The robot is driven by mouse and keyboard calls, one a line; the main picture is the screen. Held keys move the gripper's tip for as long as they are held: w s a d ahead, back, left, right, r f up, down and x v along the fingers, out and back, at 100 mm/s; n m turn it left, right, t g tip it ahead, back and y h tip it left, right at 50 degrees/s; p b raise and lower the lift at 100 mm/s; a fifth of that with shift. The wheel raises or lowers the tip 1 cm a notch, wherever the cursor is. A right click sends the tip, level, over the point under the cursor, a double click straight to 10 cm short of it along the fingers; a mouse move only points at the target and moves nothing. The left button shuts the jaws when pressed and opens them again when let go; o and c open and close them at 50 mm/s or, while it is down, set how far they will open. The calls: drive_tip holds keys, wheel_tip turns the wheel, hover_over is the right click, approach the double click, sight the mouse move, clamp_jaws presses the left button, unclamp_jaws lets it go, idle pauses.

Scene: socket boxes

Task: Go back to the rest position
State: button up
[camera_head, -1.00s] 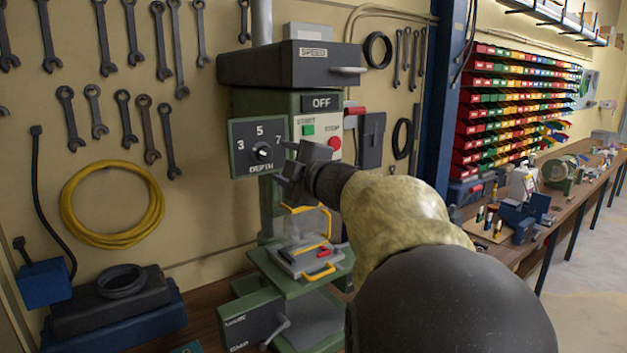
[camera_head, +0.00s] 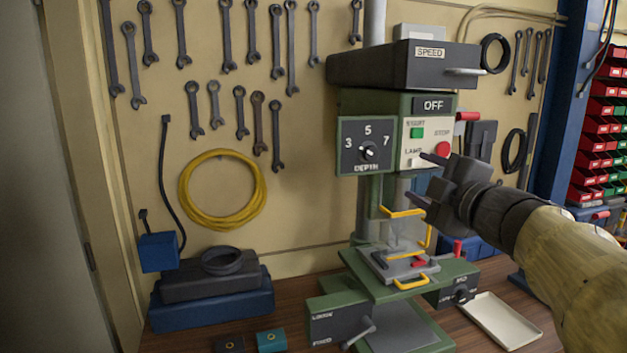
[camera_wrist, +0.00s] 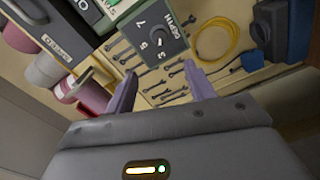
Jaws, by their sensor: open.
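My gripper (camera_head: 425,180) is open and empty in front of the green drill press (camera_head: 377,110), at the height of its start and stop panel (camera_head: 429,140). Its fingers also show in the wrist view (camera_wrist: 162,95), spread apart with nothing between them. The depth dial (camera_head: 368,152) points near the middle of its scale. The display (camera_head: 433,105) reads OFF. In the head view a finger overlaps the panel near its lamp switch; I cannot tell whether it touches.
The press table (camera_head: 362,266) holds a grey clamp with yellow handles (camera_head: 410,283). A beige tray (camera_head: 502,322) lies at right on the bench. Wrenches (camera_head: 228,37) and a yellow cable coil (camera_head: 222,190) hang on the wall. Blue and black cases (camera_head: 212,307) stand at left.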

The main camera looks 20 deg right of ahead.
drive_tip(key=w+a+f+m+g+h, duration=0.25)
drive_tip(key=f+m, duration=0.25)
drive_tip(key=f, duration=0.5)
drive_tip(key=w+a+f+m+g+h, duration=0.1)
drive_tip(key=w+a+f+m+g, duration=0.3)
drive_tip(key=f, duration=0.7)
drive_tip(key=s+a+f+m+g+y, duration=0.1)
drive_tip(key=s+a+f+m+g, duration=0.1)
drive_tip(key=s+a+f+g, duration=0.2)
drive_tip(key=s+a+f+m+g+y, duration=0.2)
drive_tip(key=s+a+f+g, duration=0.3)
drive_tip(key=s+a+f, duration=0.3)
drive_tip(key=s+f+m, duration=0.1)
drive_tip(key=s+f, duration=0.3)
drive_tip(key=f, duration=0.4)
drive_tip(key=shift+s+m, duration=0.15)
drive_tip(key=shift+m, duration=0.15)
